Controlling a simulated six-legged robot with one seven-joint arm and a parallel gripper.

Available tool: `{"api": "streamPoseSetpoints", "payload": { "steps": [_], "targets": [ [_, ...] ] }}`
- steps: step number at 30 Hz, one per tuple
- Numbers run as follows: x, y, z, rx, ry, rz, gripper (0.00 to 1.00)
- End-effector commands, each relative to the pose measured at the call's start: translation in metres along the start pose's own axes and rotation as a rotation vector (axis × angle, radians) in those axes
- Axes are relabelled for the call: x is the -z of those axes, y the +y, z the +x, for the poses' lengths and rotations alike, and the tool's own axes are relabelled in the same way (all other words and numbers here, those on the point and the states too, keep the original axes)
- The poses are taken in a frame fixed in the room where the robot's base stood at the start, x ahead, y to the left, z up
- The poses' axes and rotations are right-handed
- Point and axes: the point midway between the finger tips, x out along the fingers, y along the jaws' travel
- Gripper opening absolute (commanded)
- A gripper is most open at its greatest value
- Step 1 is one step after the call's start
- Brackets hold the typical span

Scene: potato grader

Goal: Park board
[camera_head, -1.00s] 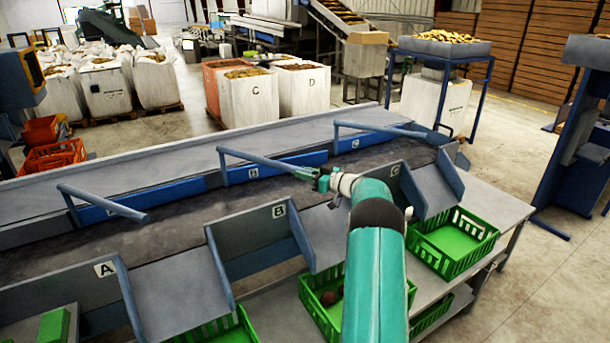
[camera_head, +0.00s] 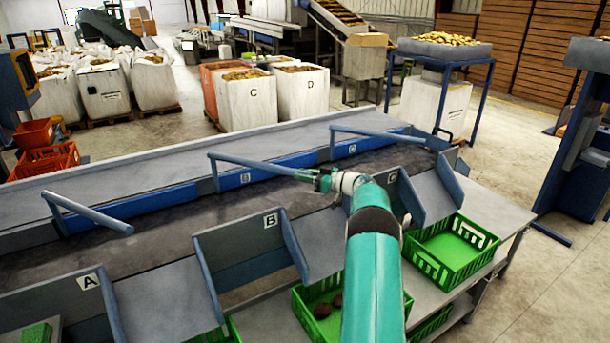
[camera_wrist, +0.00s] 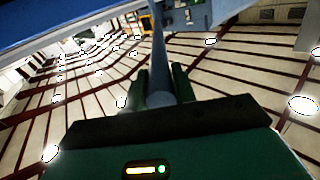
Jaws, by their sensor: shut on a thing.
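Three blue-grey boards reach over the dark belt (camera_head: 160,230) from its far wall: a left one (camera_head: 88,213), a middle one (camera_head: 250,165) and a right one (camera_head: 375,133). My gripper (camera_head: 322,180) is at the free end of the middle board, shut on it. This board slants from the far wall out over the belt. In the wrist view, my gripper's green fingers (camera_wrist: 162,95) lie on both sides of the grey bar of the board (camera_wrist: 158,60). My teal arm hides part of the belt's near edge.
Chutes marked A (camera_head: 88,282), B (camera_head: 270,221) and C (camera_head: 393,178) line the near side. A green crate (camera_head: 480,232) stands at the right. Another green crate (camera_head: 300,300) holds dark lumps beside my arm. The floor (camera_head: 560,290) at the right is clear.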

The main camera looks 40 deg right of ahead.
Motion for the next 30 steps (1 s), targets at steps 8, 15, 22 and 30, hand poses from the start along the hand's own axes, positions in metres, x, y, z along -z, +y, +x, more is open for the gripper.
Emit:
{"api": "streamPoseSetpoints", "payload": {
  "steps": [8,15,22,30],
  "targets": [
    [0.006,0.007,-0.003,-0.022,0.005,-0.009,0.32],
    [0.004,0.007,-0.002,-0.017,0.003,-0.006,0.47],
    [0.004,0.007,-0.010,-0.015,0.002,-0.005,0.47],
    [0.004,0.006,-0.060,-0.018,0.002,-0.005,0.47]
  ]
}}
